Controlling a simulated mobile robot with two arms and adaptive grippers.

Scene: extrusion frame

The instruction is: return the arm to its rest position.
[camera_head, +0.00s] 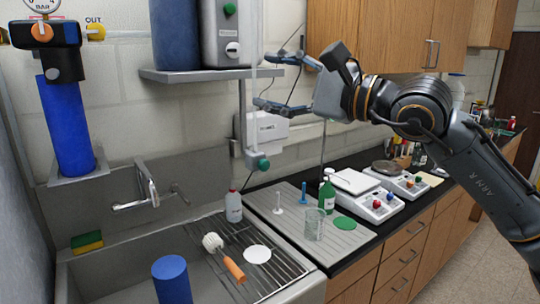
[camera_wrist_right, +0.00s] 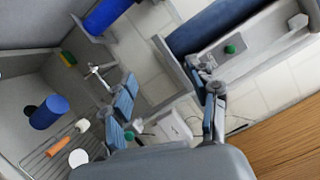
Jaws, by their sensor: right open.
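My right arm (camera_head: 455,140) comes in from the right and reaches left across the counter, in front of the wooden wall cabinets. Its gripper (camera_head: 266,81) is raised above the counter, with the two fingers spread apart and nothing seen between them being held. The fingertips appear close to the vertical pipe with the green knob (camera_head: 262,164); I cannot tell the gap. In the right wrist view the gripper (camera_wrist_right: 170,100) also shows spread fingers with the wall and a white box behind. My left gripper is not in view.
A shelf (camera_head: 205,75) carries a blue tank and a grey unit left of the gripper. Wall cabinets (camera_head: 385,35) stand behind the arm. Below are the sink rack (camera_head: 285,270), a green bottle (camera_head: 327,195), a glass beaker (camera_head: 314,225) and scales (camera_head: 370,200). The floor at right is clear.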

